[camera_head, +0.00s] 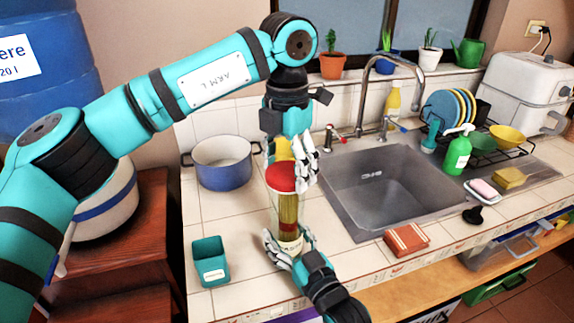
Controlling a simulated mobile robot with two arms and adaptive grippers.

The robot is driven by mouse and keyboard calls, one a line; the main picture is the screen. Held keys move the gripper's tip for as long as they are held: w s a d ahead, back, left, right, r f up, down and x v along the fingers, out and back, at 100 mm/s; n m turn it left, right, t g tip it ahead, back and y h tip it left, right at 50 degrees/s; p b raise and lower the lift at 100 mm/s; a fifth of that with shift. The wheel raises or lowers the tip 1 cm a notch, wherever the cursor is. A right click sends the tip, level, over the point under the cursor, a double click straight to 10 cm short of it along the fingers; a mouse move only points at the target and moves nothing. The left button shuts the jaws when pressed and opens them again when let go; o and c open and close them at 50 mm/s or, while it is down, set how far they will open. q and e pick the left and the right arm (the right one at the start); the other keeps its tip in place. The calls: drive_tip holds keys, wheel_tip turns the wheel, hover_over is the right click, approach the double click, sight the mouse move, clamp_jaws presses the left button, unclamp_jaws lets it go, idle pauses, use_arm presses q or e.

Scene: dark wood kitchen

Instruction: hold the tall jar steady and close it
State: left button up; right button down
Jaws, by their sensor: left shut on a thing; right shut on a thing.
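The tall jar (289,212) is clear and stands upright on the tiled counter, with yellowish and reddish contents. A red lid (282,179) is at its top; I cannot tell whether it is fully seated. A yellow part (283,150) shows just above the red, between the fingers of my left gripper (290,162). My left gripper comes from above and is shut on the lid, its fingers partly hiding it. My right gripper (287,249) is shut around the lower part of the jar from the front and hides its base.
A teal square container (210,262) stands left of the jar, and a blue and white pot (222,163) behind it. The sink (385,190) is to the right. A reddish-brown folded cloth or sponge (406,239) lies near the counter's front edge.

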use_arm(q)
drive_tip(key=m, duration=1)
drive_tip(key=o, duration=1.4)
wheel_tip(320, 180, up, 12)
use_arm(e)
drive_tip(key=shift+c, duration=0.8)
unclamp_jaws()
